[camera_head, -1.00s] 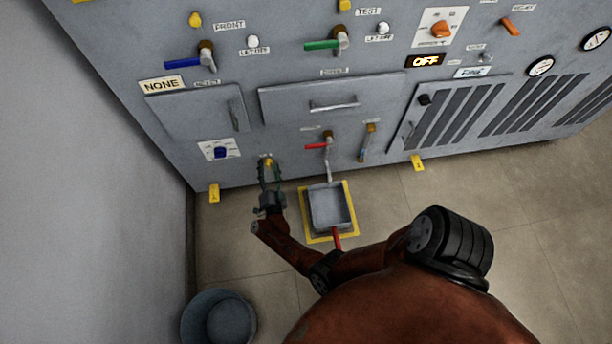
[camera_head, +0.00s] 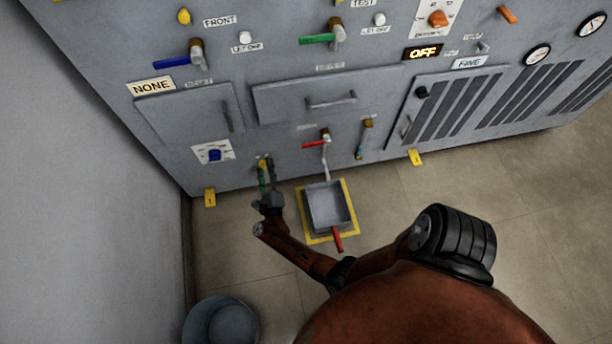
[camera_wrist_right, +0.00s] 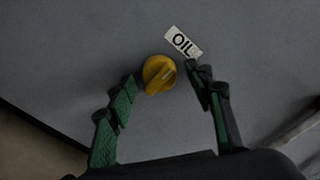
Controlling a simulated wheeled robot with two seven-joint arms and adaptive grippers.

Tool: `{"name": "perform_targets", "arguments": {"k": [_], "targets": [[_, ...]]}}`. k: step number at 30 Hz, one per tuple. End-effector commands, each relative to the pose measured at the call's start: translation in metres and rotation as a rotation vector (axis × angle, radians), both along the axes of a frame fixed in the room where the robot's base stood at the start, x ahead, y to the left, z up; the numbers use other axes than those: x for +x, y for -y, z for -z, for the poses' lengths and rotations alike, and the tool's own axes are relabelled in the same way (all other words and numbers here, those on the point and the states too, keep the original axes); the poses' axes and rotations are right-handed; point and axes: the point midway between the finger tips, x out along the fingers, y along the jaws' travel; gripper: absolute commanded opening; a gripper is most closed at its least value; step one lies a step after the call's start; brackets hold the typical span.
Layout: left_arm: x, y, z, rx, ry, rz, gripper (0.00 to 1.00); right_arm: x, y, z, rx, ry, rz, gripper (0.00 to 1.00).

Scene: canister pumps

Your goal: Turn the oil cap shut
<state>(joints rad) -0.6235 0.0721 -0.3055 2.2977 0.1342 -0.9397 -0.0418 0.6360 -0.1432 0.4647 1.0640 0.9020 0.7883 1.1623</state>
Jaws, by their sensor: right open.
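The oil cap (camera_wrist_right: 159,74) is a round yellow knob with a raised grip bar, on the grey panel beside a tilted white OIL label (camera_wrist_right: 183,43) in the right wrist view. My right gripper (camera_wrist_right: 162,82) is open, with its green-padded fingers on either side of the cap. I cannot tell whether either finger touches it. In the head view my right gripper (camera_head: 265,172) is at the low part of the panel and mostly hides the cap. My left gripper is not in view.
A grey tray (camera_head: 348,224) sits in a yellow floor outline below a red-handled tap (camera_head: 316,143). A blue knob (camera_head: 214,155) is left of my gripper. A grey bucket (camera_head: 196,318) stands by the left wall.

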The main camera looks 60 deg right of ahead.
Motion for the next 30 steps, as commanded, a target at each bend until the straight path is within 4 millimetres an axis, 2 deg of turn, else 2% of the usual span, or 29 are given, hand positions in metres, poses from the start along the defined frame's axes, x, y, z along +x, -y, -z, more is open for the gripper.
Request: {"name": "perform_targets", "arguments": {"k": [22, 30], "targets": [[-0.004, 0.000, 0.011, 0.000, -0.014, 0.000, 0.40, 0.001, -0.001, 0.001, 0.639, 0.750, 0.000, 0.48], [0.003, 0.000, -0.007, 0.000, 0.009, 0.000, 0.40, -0.035, -0.044, -0.002, 0.632, 0.740, 0.000, 0.48]]}}
